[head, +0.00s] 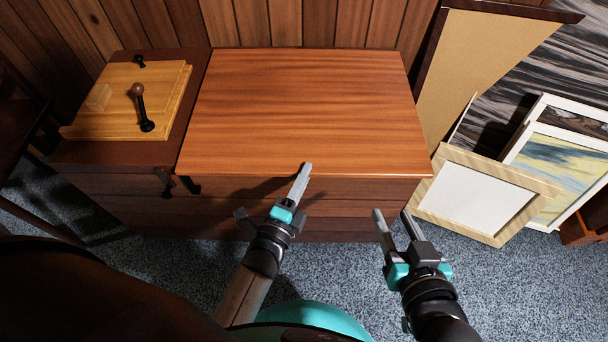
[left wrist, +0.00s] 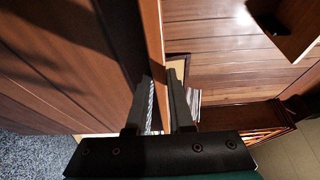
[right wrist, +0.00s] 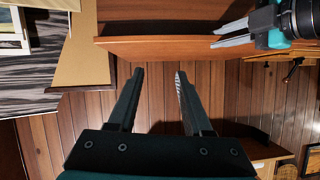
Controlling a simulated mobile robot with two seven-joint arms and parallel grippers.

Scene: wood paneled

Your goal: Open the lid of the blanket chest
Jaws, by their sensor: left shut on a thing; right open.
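The blanket chest (head: 330,192) stands against the paneled wall, with its wide reddish-brown lid (head: 305,105) lying across the top. The lid looks roughly flat; I cannot tell whether its front edge is slightly raised. The chest's inside is hidden.
A dark cabinet top (head: 85,154) left of the chest bears a yellow wooden board (head: 160,90) with a lever. Leaning frames (head: 477,200) and a tan panel (head: 470,70) stand close on the right. Blue-grey carpet (head: 150,262) is clear in front.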

